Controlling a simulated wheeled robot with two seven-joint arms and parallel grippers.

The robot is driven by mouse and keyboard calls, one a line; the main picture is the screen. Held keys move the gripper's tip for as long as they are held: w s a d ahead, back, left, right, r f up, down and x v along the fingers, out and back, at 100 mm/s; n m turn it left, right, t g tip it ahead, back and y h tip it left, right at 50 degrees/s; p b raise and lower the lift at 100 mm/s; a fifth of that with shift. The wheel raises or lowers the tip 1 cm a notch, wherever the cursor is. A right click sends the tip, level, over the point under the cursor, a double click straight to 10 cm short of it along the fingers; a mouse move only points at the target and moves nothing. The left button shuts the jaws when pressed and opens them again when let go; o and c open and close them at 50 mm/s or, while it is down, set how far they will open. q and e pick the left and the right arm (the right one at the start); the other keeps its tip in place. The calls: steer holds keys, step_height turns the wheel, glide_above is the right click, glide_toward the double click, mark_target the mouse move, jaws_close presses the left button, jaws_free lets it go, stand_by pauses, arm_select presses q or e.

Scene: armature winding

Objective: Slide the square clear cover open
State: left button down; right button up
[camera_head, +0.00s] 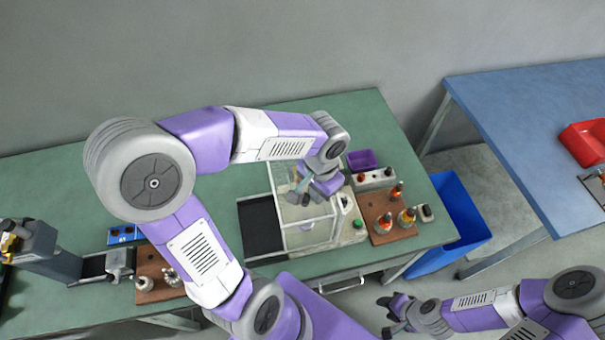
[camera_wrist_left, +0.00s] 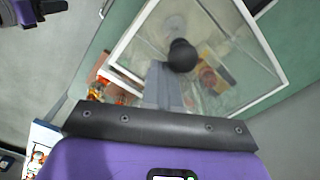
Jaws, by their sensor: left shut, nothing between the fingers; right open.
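The square clear cover (camera_head: 312,236) has a white frame and lies over a machine box on the green table. It also shows in the left wrist view (camera_wrist_left: 232,93), with a round black knob (camera_wrist_left: 182,55) on it. My left gripper (camera_head: 299,194) is over the cover; its grey fingers (camera_wrist_left: 164,84) are shut with nothing between them. Their tips are close to the knob, but I cannot tell whether they touch it. My right gripper (camera_head: 388,314) is open and empty, low in front of the table, away from the cover.
A dark rectangular area (camera_head: 262,226) lies left of the cover. A control panel with a green button (camera_head: 358,224) and a brown board with bottles (camera_head: 380,231) are to its right. A purple bin (camera_head: 362,159) stands behind. A blue bin (camera_head: 458,220) stands beside the table.

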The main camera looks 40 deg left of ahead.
arm_select(q)
steer(key=shift+s+a+p, duration=0.8)
steer(key=shift+s+a, duration=2.9)
steer(key=shift+s, duration=0.65)
step_height(320, 180, up, 8)
steer(key=w+d+p, duration=0.1)
steer(key=p, duration=0.5)
steer(key=shift+w+f, duration=0.15)
steer(key=shift+f, duration=0.1)
